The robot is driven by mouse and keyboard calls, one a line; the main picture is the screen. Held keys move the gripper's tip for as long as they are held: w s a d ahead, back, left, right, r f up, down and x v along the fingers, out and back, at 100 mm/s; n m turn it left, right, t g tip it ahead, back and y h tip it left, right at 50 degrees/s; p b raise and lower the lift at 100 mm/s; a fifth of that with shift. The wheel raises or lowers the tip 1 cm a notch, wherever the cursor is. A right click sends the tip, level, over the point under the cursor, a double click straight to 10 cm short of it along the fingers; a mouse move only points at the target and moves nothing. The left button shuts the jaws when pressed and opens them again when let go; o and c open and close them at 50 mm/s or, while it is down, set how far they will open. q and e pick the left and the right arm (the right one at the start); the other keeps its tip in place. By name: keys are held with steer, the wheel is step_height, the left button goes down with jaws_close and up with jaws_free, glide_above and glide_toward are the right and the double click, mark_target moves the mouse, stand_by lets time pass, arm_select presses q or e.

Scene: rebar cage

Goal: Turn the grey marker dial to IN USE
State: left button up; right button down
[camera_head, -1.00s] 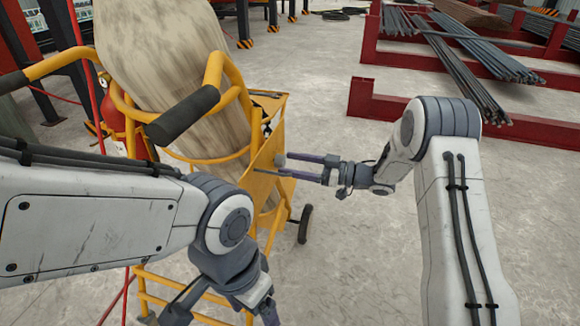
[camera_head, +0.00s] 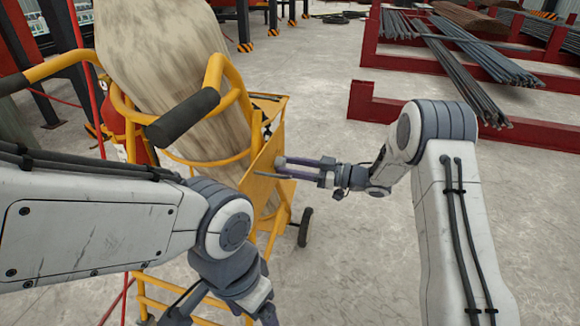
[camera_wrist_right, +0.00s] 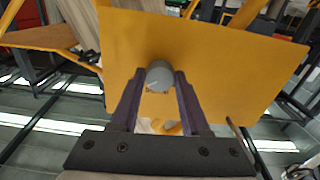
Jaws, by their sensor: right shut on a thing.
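The grey marker dial (camera_wrist_right: 160,76) is a short round knob on a yellow panel (camera_wrist_right: 225,60) in the right wrist view. The panel also shows edge-on in the head view (camera_head: 268,150), on the side of a yellow trolley. My right gripper (camera_wrist_right: 160,85) has its two fingers on either side of the dial and is shut on it. In the head view my right gripper (camera_head: 284,168) reaches the panel from the right. No IN USE lettering is readable. My left arm comes in from the left, and its fingertips are out of view at the bottom.
The yellow trolley (camera_head: 215,85) with black handle grips carries a large pale wrapped cylinder (camera_head: 160,50). Red racks (camera_head: 400,105) with steel bars (camera_head: 470,60) stand at the back right. The concrete floor between trolley and racks is clear.

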steer(key=shift+w+n+b, duration=0.1)
steer(key=shift+n+b, duration=2.6)
steer(key=shift+n, duration=2.8)
steer(key=shift+c, duration=2)
jaws_free()
steer(key=shift+d, duration=0.15)
